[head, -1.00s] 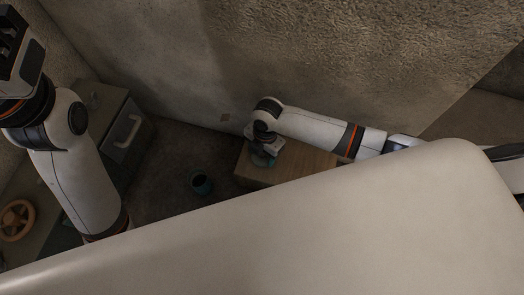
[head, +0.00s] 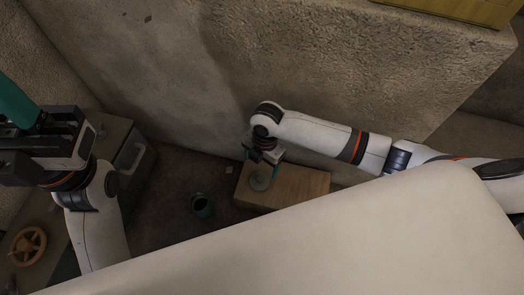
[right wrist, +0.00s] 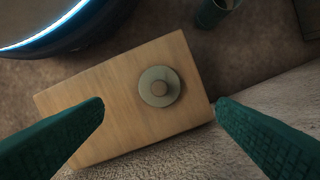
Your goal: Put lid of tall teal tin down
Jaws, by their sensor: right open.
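A round, pale grey-green lid with a knob (right wrist: 159,87) lies flat, knob up, on a light wooden block. It also shows in the head view (head: 261,178), just below my right gripper. My right gripper (head: 266,158) is open and empty, with its teal fingers spread to either side of the lid in the right wrist view and apart from it. A teal tin (head: 202,206), open at the top and dark inside, stands on the floor left of the block. My left gripper (head: 42,135) is at the upper left; its jaw opening is unclear.
The wooden block (head: 300,187) has bare top to the right of the lid. A rough wall (head: 330,65) rises behind it. A grey cabinet with a handle (head: 132,160) and an orange wheel (head: 27,246) are at the left. The dark floor between is mostly clear.

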